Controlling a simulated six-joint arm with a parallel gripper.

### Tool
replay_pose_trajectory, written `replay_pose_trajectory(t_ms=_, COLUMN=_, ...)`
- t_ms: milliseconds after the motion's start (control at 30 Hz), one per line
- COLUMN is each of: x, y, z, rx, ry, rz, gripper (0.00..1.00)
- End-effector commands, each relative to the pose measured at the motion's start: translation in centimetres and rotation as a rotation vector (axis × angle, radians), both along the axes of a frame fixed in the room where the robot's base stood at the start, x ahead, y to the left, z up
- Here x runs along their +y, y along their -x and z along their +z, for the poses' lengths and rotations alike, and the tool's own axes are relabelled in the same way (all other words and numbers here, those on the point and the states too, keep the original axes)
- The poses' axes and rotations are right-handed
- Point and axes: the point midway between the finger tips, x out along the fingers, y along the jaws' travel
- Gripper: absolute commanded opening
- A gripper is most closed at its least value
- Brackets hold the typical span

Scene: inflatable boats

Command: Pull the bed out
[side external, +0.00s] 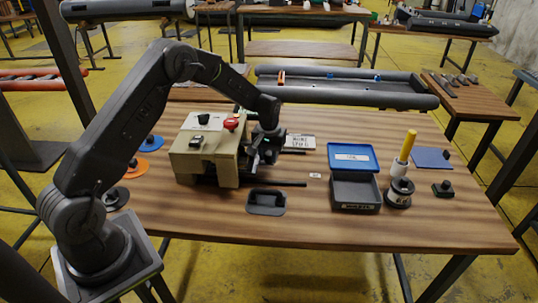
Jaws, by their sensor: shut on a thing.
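A beige machine (205,155) with a red knob and black controls on top stands on the left part of the wooden table. Two dark parallel rails (288,183) stick out to the right from its lower part. The bed sits low at the machine's right face and is mostly hidden by my gripper and the housing. My gripper (258,158) is low at that right face, between the two rails, shut on the bed. Its fingertips and the exact grip point are too dark and small to make out.
A dark grey tray (267,202) lies just in front of the rails. A small white tag (315,175), an open grey box (355,190) with a blue lid, and a yellow-handled tool (405,160) stand farther right. A labelled plate (299,142) lies behind the rails.

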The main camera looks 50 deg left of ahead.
Motion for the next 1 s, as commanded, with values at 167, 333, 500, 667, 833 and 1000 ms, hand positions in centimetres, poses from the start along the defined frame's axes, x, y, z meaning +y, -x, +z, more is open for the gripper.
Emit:
replay_pose_trajectory(t_ms=167, x=-0.1, y=0.0, z=0.0, rx=0.000, ry=0.000, rz=0.000, gripper=0.00)
replay_pose_trajectory(t_ms=333, x=-0.8, y=-0.7, z=0.0, rx=0.000, ry=0.000, rz=-0.003, gripper=0.00)
replay_pose_trajectory(t_ms=500, x=-2.7, y=-2.6, z=0.0, rx=-0.001, ry=-0.001, rz=-0.004, gripper=0.00)
replay_pose_trajectory(t_ms=667, x=-5.1, y=-5.0, z=-0.1, rx=-0.002, ry=-0.001, rz=-0.004, gripper=0.00)
replay_pose_trajectory(t_ms=833, x=-7.2, y=-7.1, z=-0.1, rx=-0.001, ry=-0.001, rz=-0.002, gripper=0.00)
replay_pose_trajectory(t_ms=1000, x=-8.7, y=-8.7, z=-0.1, rx=0.000, ry=-0.001, rz=-0.001, gripper=0.00)
